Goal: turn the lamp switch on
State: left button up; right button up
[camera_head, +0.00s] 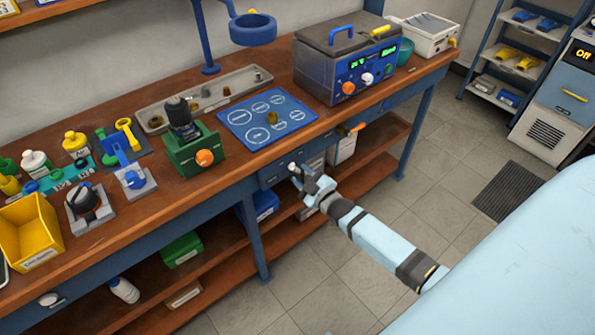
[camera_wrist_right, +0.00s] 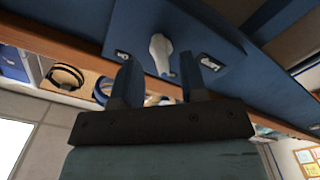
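The lamp switch is a white lever (camera_wrist_right: 160,52) on a blue panel (camera_wrist_right: 185,30) at the bench's front edge. In the head view the panel (camera_head: 272,177) is small, and my right gripper (camera_head: 303,177) is right in front of it, partly covering the lever. In the right wrist view my right gripper (camera_wrist_right: 158,82) is open, its two dark fingers apart. The lever shows beyond and between the fingertips, with nothing held; contact cannot be told. The blue lamp (camera_head: 253,30) hangs from a blue post above the bench. My left gripper is out of view.
On the wooden bench stand a green vise (camera_head: 194,150), a blue mat with circles (camera_head: 266,118) and a blue-fronted machine (camera_head: 350,75). An orange-handled item (camera_head: 352,129) sticks out from the bench front, right of the panel.

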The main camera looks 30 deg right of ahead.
jog(key=shift+w+a, duration=0.15)
jog(key=shift+w, duration=1.1)
jog(key=shift+c, duration=0.9)
grip_shut()
